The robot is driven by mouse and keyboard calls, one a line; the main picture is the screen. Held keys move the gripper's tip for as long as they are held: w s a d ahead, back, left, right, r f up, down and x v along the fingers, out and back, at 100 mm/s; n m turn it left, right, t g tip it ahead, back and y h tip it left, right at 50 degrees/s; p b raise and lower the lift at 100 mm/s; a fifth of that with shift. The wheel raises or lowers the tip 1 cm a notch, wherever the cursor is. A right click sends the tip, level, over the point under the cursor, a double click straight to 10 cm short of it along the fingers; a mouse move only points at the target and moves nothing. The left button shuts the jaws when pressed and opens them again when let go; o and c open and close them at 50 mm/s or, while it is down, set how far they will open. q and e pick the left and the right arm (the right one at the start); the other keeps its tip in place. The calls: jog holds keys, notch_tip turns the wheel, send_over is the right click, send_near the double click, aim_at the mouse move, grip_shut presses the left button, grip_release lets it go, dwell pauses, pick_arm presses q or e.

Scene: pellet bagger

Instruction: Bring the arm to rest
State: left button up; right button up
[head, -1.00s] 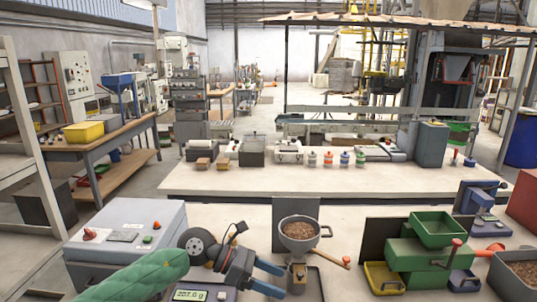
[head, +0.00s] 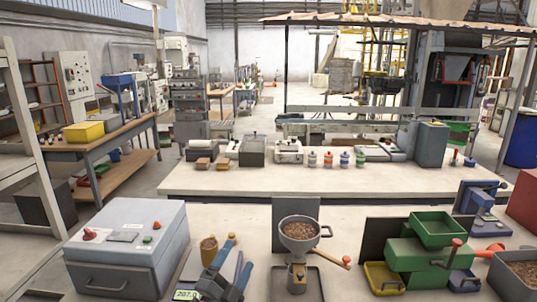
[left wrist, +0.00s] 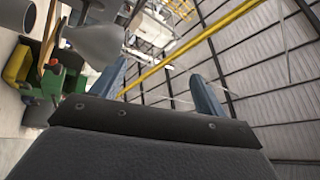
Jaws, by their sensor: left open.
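My left gripper (head: 238,255) is low in the head view, between the grey box machine and the hopper. Its two blue fingers point up and away, and they stand apart with nothing between them. In the left wrist view the open fingers (left wrist: 160,85) frame only the roof and a yellow beam. The rest of my left arm is mostly below the head picture. My right gripper is in neither view.
A grey box machine (head: 128,251) stands left of the gripper, and a small brown jar (head: 209,249) is close beside it. A hopper of pellets (head: 300,231) and a green machine (head: 415,262) stand to the right. A scale display (head: 186,295) is partly hidden below.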

pick_arm(q)
jog(key=s+a+f+n+g+y, duration=0.2)
jog(key=s+a+f+n+y, duration=0.15)
jog(key=f, duration=0.35)
jog(key=s+a+f+n+g+y, duration=0.2)
jog(key=a+f+n+g+y, duration=0.15)
jog(key=f+n, duration=0.2)
jog(key=s+a+f+n+g+y, duration=0.2)
jog(key=s+a+f+n, duration=0.15)
jog(key=f, duration=0.35)
jog(key=s+a+f+n+g, duration=0.2)
jog(key=s+f+g, duration=0.35)
jog(key=s, duration=0.45)
jog(key=s+a+f+n+g, duration=0.15)
jog(key=s+f+g, duration=0.25)
jog(key=s+f, duration=0.45)
jog(key=s+d+f, duration=0.1)
jog(key=s+f, duration=0.1)
jog(key=f, duration=0.9)
jog(key=s+d+f+g, duration=0.1)
jog(key=s+d+f, duration=0.1)
jog(key=f, duration=0.9)
jog(key=s+d+f+g, duration=0.1)
jog(key=s+f, duration=0.1)
jog(key=f, duration=0.9)
jog(key=shift+d+f+h, duration=0.25)
jog(key=shift+f+h, duration=0.05)
jog(key=shift+f, duration=0.1)
